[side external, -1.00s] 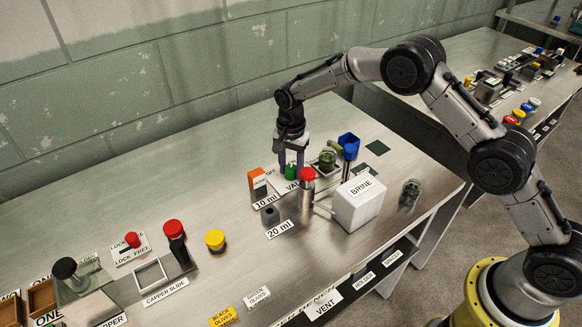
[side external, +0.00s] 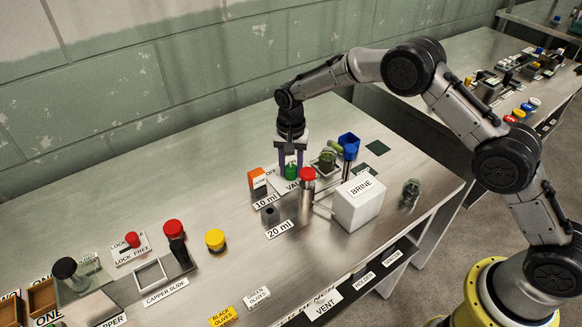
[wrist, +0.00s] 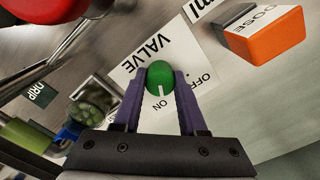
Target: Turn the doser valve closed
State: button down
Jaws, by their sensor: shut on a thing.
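The doser valve is a round green knob (wrist: 160,75) on a white plate marked VALVE (wrist: 143,62), with ON and OFF printed beside it. A white line on the knob points toward ON in the wrist view. My gripper (wrist: 160,88) has its two purple fingers on either side of the knob and is shut on it. In the side view the knob (side external: 291,171) shows between the fingers of my gripper (side external: 291,172), which points straight down.
An orange-topped DOSE block (side external: 257,181) stands just left of the valve. A red-topped post (side external: 307,185), the white BRINE tank (side external: 358,205) and a blue container (side external: 349,142) stand close on the right. The bench front-left has a red-knobbed capper slide (side external: 174,236).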

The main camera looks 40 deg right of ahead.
aim_at(291, 167)
jog(key=n, duration=0.3)
jog(key=shift+n, duration=0.4)
jog(key=n, duration=0.3)
jog(key=shift+n, duration=0.3)
jog(key=n, duration=0.3)
jog(key=shift+n, duration=0.3)
jog(key=shift+r+n, duration=0.1)
jog(key=shift+n, duration=1.7)
jog(key=shift+c, duration=2.3)
grip_release()
notch_tip(291, 167, up, 14)
jog(key=shift+d, duration=0.1)
